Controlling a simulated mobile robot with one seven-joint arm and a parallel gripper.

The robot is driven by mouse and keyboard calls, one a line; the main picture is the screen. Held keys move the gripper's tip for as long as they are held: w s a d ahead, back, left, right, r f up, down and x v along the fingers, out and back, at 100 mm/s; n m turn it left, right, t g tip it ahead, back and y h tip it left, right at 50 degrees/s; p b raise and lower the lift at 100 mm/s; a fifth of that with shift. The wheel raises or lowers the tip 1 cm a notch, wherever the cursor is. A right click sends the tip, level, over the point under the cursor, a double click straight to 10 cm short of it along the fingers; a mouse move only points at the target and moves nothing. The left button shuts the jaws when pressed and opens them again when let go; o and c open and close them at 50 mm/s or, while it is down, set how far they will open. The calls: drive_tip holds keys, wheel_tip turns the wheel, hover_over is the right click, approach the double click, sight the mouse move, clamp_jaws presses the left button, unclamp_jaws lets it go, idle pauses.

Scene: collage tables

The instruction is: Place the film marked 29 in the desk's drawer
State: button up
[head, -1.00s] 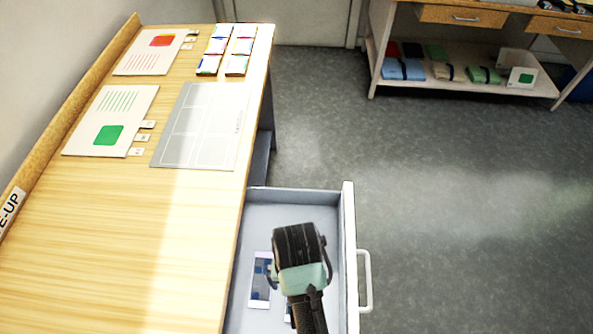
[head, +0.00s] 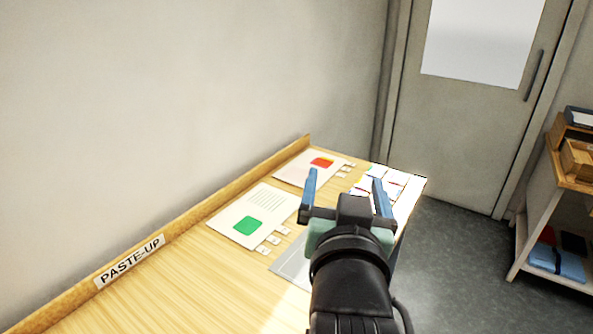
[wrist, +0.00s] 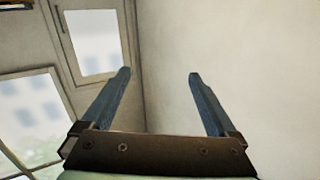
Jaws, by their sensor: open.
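My gripper (head: 345,180) is open and empty, raised above the far part of the desk (head: 170,285) in the head view. In the wrist view its two blue fingers (wrist: 159,75) stand wide apart with only wall and door behind them. No film with a readable 29 shows in either view now. The desk's drawer is out of the head view now, so its present contents cannot be seen.
White sheets with a green patch (head: 235,226) and a red patch (head: 310,168) lie along the desk's back ledge, small tags beside them. A grey layout sheet (head: 288,262) and colourful packets (head: 375,172) are partly hidden by my arm. Shelving (head: 568,180) stands right, beyond open floor.

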drive_tip(key=s+a+r+n+t, duration=0.1)
drive_tip(key=s+a+r+t, duration=0.1)
drive_tip(key=r, duration=0.6)
drive_tip(key=s+a+r+t+y, duration=0.1)
drive_tip(key=s+a+r+t, duration=0.1)
drive_tip(key=s+r+t, duration=0.3)
drive_tip(key=s+a+r+n+t+y, duration=0.1)
drive_tip(key=s+r, duration=0.5)
drive_tip(key=r, duration=0.7)
drive_tip(key=shift+s+a+n+t, duration=0.15)
drive_tip(key=shift+a+n+t, duration=0.15)
drive_tip(key=shift+a+t, duration=0.65)
drive_tip(key=shift+d+r+t, duration=0.1)
drive_tip(key=shift+d+t, duration=0.15)
